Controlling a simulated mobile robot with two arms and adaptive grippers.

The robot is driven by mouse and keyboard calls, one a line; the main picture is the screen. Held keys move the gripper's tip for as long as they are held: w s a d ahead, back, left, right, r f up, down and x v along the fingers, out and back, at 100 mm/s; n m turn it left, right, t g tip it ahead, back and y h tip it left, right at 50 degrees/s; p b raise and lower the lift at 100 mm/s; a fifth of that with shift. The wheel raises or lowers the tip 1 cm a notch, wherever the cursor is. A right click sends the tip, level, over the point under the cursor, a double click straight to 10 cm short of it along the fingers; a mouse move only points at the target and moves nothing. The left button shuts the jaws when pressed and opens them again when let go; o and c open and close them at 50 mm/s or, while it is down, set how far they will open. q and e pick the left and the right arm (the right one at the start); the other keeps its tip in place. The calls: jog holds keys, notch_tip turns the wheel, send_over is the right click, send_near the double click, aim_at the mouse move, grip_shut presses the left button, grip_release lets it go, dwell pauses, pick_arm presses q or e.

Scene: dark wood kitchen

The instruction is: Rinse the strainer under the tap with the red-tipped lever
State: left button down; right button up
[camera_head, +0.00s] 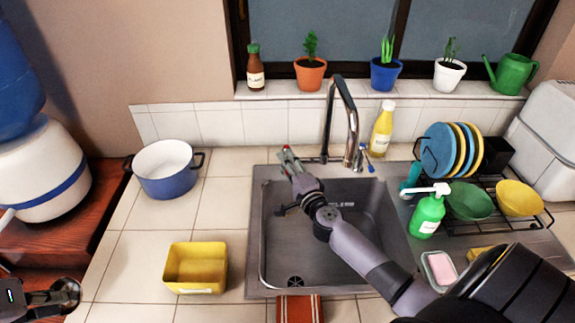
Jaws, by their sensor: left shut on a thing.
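The tap (349,112) stands behind the sink (258,230), its tall spout arching over the back of the basin. A small blue-tipped lever (368,160) is at the right of its base. A small red spot shows by my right fingertips; I cannot tell whether it is the red-tipped lever. My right gripper (290,158) reaches over the sink to its back left edge; its jaw opening is unclear. My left gripper (66,293) is at the bottom left corner, shut on a dark round thing, perhaps the strainer, mostly hidden. No other strainer is seen.
A blue pot (168,181) and a yellow container (196,264) stand left of the sink. A green soap bottle (427,215), a soap dish (440,268) and a dish rack (490,226) are to its right. A yellow bottle (382,130) stands behind. Potted plants (310,73) line the sill.

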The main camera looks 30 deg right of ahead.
jog(key=shift+c, duration=0.2)
jog(key=shift+s, duration=0.1)
grip_shut()
dwell(0.5)
